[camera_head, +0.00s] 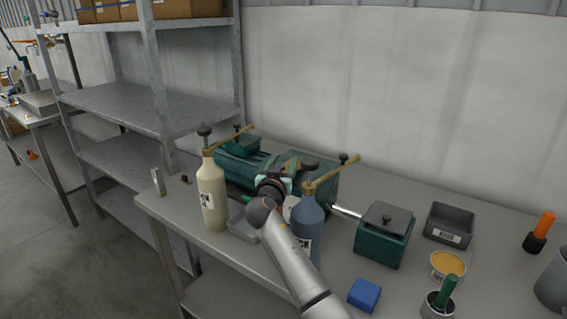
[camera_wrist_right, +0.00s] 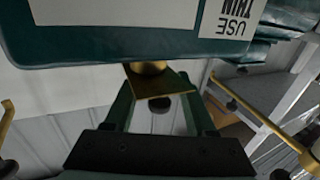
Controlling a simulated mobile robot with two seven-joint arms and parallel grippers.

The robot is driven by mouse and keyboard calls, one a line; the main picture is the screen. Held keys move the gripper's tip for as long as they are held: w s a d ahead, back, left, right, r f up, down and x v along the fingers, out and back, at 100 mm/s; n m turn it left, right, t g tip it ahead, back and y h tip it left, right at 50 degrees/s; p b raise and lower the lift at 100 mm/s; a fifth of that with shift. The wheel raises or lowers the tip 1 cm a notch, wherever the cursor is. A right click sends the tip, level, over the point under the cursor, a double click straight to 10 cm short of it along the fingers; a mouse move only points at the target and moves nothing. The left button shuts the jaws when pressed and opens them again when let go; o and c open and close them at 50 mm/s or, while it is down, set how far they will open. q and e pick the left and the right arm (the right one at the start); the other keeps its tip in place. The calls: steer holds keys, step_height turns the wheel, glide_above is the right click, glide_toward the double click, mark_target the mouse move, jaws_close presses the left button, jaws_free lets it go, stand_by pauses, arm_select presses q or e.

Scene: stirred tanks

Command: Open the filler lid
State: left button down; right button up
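A green machine (camera_head: 322,185) stands at the back of the bench, with a brass flap (camera_head: 290,164) on top that may be the filler lid. My right gripper (camera_head: 273,183) is at this machine, its fingertips partly hidden by my wrist in the head view. In the right wrist view, the spread fingers (camera_wrist_right: 160,103) stand either side of a brass plate (camera_wrist_right: 165,81). A dark round knob (camera_wrist_right: 159,104) shows beyond it. I cannot tell whether a finger touches the plate. A green body with a white label (camera_wrist_right: 115,15) fills the top of that view. My left gripper is not in view.
A cream bottle (camera_head: 212,200) and a blue bottle (camera_head: 308,222) stand close on either side of my right arm. A green box (camera_head: 383,243), grey bin (camera_head: 449,223), blue block (camera_head: 364,295) and yellow-filled bowl (camera_head: 447,264) are to the right. A shelf rack (camera_head: 150,100) stands left.

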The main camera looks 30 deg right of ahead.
jaws_close()
stand_by(1.2)
